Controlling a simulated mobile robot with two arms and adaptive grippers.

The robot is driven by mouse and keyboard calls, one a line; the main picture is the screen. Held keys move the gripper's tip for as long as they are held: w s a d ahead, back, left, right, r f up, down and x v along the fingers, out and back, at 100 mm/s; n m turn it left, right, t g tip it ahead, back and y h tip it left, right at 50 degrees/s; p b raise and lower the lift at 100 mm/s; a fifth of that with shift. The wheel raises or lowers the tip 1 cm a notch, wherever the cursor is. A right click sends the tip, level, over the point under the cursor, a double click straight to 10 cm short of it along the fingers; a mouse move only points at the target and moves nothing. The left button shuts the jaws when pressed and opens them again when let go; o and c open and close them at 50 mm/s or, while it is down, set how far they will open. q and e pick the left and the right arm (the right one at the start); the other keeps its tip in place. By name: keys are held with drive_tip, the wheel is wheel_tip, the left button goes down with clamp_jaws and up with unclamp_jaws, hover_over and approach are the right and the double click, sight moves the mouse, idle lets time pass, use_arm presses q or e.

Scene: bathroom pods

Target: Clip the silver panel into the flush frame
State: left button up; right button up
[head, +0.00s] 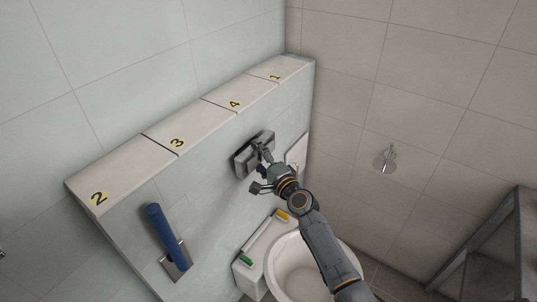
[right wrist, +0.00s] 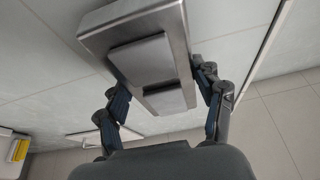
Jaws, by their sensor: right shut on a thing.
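My right gripper (head: 262,158) is shut on the silver panel (head: 246,163), close in front of the tiled ledge wall. In the right wrist view the panel (right wrist: 100,33) is a brushed-metal plate with two raised rectangular buttons, tilted in the picture. My right gripper's fingers (right wrist: 162,82) lie on either side of the button area. I cannot make out the flush frame for certain; the panel may hide it. I cannot tell whether the panel touches the wall. My left gripper is not in view.
The ledge (head: 200,122) above carries numbered covers marked 2, 3, 4 and 1. A blue-handled tool (head: 163,232) is at the wall's lower left. A toilet bowl (head: 300,262) stands below my right arm. A shower fitting (head: 386,157) is on the right wall, with a grey metal structure (head: 490,235) further right.

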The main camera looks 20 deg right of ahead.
drive_tip(key=shift+w+a, duration=0.65)
drive_tip(key=shift+w, duration=0.2)
drive_tip(key=o, duration=1.4)
drive_tip(key=v, duration=1.2)
drive_tip(key=shift+s+d+r, duration=0.1)
drive_tip(key=shift+s+d, duration=0.2)
drive_tip(key=shift+s, duration=0.05)
